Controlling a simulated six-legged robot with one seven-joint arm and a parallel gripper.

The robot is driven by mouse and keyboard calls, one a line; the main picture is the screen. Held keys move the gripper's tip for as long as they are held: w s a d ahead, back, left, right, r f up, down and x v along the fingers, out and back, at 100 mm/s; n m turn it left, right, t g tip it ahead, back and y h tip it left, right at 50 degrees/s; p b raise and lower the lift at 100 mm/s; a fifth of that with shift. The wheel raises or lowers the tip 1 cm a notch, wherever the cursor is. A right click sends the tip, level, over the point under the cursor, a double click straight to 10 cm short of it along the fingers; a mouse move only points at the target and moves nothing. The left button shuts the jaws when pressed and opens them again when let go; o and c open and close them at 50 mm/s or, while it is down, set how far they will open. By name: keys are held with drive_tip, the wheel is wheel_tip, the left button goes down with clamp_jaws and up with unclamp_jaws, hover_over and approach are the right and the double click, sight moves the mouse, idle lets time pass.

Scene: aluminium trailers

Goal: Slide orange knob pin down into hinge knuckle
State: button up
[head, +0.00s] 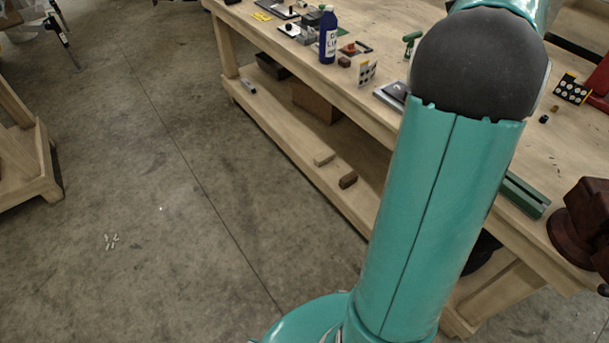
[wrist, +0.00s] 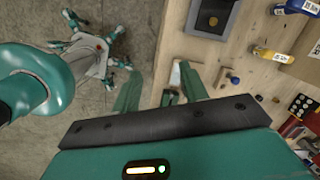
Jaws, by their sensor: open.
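My gripper (wrist: 160,88) shows in the wrist view with its two green fingers apart. It is above the front edge of the wooden workbench, and I see nothing held in it. A small pale plate with a dark fitting (wrist: 172,94) lies between and beyond the fingers, partly hidden; I cannot tell if it is the hinge. My gripper is hidden in the head view.
The workbench (head: 300,62) carries a blue bottle (head: 328,36), a dotted card (head: 367,72) and a dark red vise (head: 585,222). A yellow bottle (wrist: 272,54) lies at the wrist view's right. Open concrete floor (head: 130,150) is at the left.

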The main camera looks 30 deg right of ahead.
drive_tip(key=w+a+r+n+t, duration=0.2)
drive_tip(key=a+n, duration=1.2)
drive_tip(key=a, duration=1.1)
drive_tip(key=s+a+f+n+t, duration=0.1)
drive_tip(key=s+a+f+n, duration=0.2)
drive_tip(key=a+n, duration=0.4)
drive_tip(key=s+a+f+n, duration=0.4)
drive_tip(key=s+a+n, duration=0.2)
drive_tip(key=a, duration=0.7)
drive_tip(key=shift+s+n+t, duration=0.15)
drive_tip(key=shift+n+t, duration=0.25)
drive_tip(key=shift+n, duration=0.8)
